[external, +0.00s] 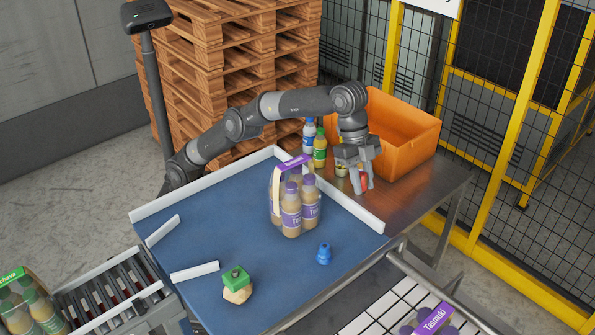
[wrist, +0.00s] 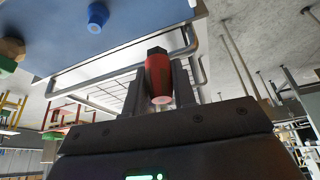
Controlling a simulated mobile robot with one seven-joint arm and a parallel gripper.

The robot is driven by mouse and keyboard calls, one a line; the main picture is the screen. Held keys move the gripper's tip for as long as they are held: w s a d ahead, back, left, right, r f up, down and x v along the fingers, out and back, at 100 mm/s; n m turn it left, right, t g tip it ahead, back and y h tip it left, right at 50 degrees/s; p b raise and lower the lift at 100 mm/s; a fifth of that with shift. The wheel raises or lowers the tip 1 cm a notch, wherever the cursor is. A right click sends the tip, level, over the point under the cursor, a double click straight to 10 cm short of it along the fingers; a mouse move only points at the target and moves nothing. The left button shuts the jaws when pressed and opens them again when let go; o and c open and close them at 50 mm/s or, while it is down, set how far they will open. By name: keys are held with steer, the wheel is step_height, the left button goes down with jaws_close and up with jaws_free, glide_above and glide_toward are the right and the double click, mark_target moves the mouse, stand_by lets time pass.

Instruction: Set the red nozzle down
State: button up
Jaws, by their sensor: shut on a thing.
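The red nozzle (external: 364,182) is between the fingers of my gripper (external: 363,184), low over the brown metal tabletop (external: 403,199) right of the blue surface. In the wrist view my gripper (wrist: 160,85) is shut on the red nozzle (wrist: 158,79), which has a dark collar at one end and a pale pink face at the other. The fingers partly hide the nozzle in the external view. I cannot tell whether it touches the tabletop.
An orange crate (external: 423,146) stands behind my gripper. A blue-capped bottle (external: 309,134) and a green-capped bottle (external: 320,152) stand to its left. A bottle pack (external: 292,214), a blue nozzle (external: 323,255) and a green-topped piece (external: 236,276) are on the blue surface, bordered by white rails.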

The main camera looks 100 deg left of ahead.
steer(key=s+r, duration=0.4)
steer(key=s, duration=0.3)
steer(key=s+r, duration=0.3)
steer(key=s, duration=0.5)
steer(key=s+a+m, duration=0.1)
steer(key=s, duration=1.7)
steer(key=s+a+f, duration=0.3)
steer(key=s+f, duration=0.5)
steer(key=s, duration=0.3)
steer(key=shift+n, duration=0.3)
steer(key=w+a+f, duration=0.1)
steer(key=w+f, duration=0.2)
steer(key=w+a+f, duration=0.1)
steer(key=w+f, duration=0.3)
steer(key=w+a+f, duration=0.1)
steer(key=w+f, duration=0.2)
steer(key=w, duration=0.1)
steer(key=shift+f, duration=0.4)
steer(key=shift+w+a+f, duration=0.1)
steer(key=shift+w+f, duration=0.3)
steer(key=shift+f, duration=1.85)
steer(key=shift+f, duration=0.15)
